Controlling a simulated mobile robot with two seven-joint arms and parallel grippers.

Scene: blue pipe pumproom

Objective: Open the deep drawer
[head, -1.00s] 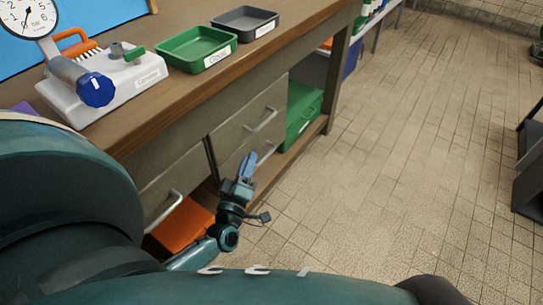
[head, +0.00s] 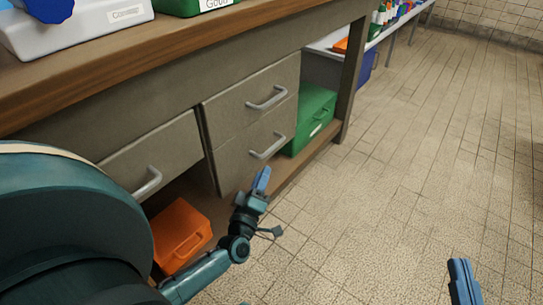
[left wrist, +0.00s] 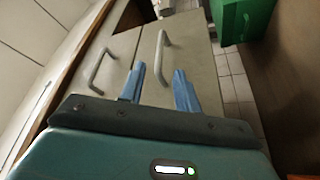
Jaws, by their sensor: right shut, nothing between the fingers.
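The deep drawer (head: 237,163) is the lower front of the grey-brown drawer pair under the bench, with a bar handle (head: 268,147). It looks closed. My left gripper (head: 262,180) is in front of it, a little below the handle in the head view. In the left wrist view its two blue fingers (left wrist: 159,88) are spread with nothing between them. The deep drawer's handle (left wrist: 163,55) lies ahead of them, apart from the fingertips. My right gripper (head: 463,270) is shut and empty over the floor at lower right.
The upper drawer (head: 245,105) sits directly above and looks closed. Another drawer (head: 155,155) is to the left, above an orange case (head: 181,235). A green box (head: 310,118) stands right of the drawers on the low shelf. The tiled floor (head: 410,170) to the right is clear.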

